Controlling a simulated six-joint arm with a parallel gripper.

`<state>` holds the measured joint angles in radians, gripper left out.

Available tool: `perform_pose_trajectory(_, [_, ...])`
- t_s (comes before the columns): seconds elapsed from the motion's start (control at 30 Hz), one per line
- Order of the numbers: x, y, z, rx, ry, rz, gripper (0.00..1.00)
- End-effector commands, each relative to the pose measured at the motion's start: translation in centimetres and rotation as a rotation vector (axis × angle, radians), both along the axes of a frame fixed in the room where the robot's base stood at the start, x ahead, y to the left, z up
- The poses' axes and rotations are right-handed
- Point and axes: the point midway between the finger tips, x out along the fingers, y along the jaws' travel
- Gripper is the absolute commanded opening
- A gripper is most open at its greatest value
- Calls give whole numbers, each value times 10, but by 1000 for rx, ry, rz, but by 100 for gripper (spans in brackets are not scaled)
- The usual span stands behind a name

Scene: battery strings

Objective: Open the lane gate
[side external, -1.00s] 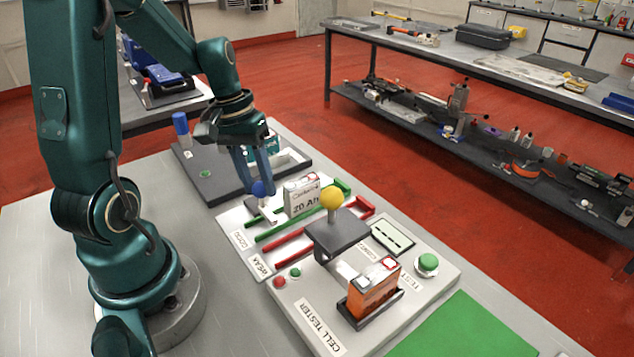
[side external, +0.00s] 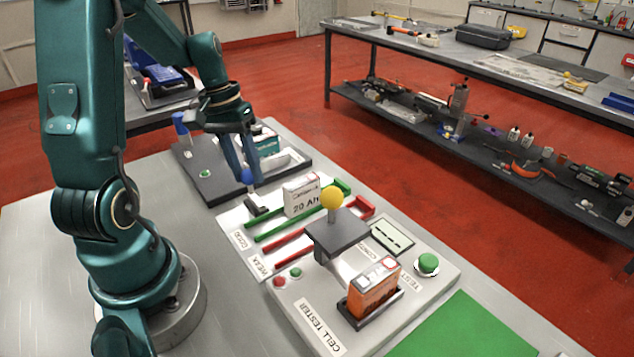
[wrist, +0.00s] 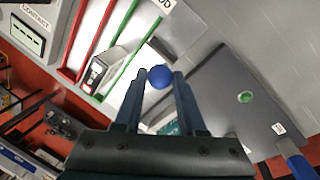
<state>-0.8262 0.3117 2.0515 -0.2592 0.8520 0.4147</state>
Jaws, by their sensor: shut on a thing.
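The lane gate's blue ball knob (side external: 247,177) stands at the far-left end of the green-railed GOOD lane, above a small dark piece (side external: 257,205). My gripper (side external: 241,172) points down and is shut on this knob. In the wrist view the blue knob (wrist: 159,77) sits between my two fingertips (wrist: 158,82). A white 20 Ah cell (side external: 302,197) stands upright in the GOOD lane, to the right of the gate; its top also shows in the wrist view (wrist: 96,74). The gate's lower part is partly hidden by the fingers in the wrist view.
The cell tester holds an orange cell (side external: 372,292). Beside it are a yellow-knobbed clamp (side external: 332,198) and a green button (side external: 427,264). Red WEAK rails (side external: 290,243) run alongside.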

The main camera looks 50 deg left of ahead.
Motion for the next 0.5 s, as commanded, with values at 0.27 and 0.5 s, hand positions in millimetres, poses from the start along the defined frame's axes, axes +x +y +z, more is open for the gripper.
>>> perform_pose_trajectory(0.27, [1,7,1,25,-8,1,47])
perform_pose_trajectory(0.5, [0,5,0,19,-5,1,68])
